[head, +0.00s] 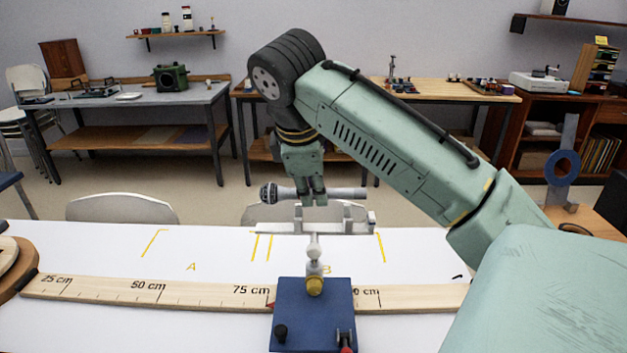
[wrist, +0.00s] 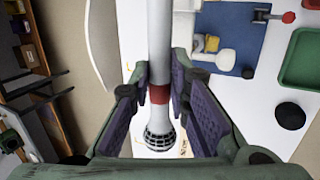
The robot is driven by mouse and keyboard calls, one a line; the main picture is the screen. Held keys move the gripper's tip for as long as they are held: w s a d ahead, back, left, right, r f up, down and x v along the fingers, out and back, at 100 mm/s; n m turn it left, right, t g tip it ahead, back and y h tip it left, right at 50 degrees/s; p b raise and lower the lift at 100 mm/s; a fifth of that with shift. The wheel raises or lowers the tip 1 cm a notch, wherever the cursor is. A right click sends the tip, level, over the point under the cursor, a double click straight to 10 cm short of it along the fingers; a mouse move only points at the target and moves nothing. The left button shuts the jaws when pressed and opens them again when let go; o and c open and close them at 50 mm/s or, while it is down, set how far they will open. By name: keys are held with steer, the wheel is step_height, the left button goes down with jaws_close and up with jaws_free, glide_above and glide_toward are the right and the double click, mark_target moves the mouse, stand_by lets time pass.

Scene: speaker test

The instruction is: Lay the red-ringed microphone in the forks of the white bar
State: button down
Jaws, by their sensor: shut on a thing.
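The microphone (head: 346,193) is grey-white with a dark mesh head (head: 268,193). My gripper (head: 313,198) is shut on it near its middle and holds it level, head to the left. In the wrist view the microphone's red ring (wrist: 159,95) shows between my purple-padded fingers, with the mesh head below it. The white bar (head: 325,228) with upright forks stands on a post over a blue base (head: 312,318). The microphone shows above the bar in the head view, apart from it; their difference in depth is unclear. The blue base also shows in the wrist view (wrist: 250,40).
The white table (head: 90,245) bears yellow marks. A curved wooden ruler (head: 195,296) passes by the blue base. In the wrist view a green tray (wrist: 302,65) and a dark round thing (wrist: 290,115) lie to the right. Chairs (head: 125,209) stand behind the table.

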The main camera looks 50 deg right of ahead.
steer(key=shift+f+b, duration=1.35)
steer(key=shift+f, duration=0.85)
steer(key=shift+s+d, duration=0.1)
steer(key=shift+s, duration=0.05)
steer(key=shift+f, duration=0.3)
steer(key=c, duration=1.4)
jaws_free()
steer(key=shift+c, duration=0.2)
steer(key=v, duration=1.2)
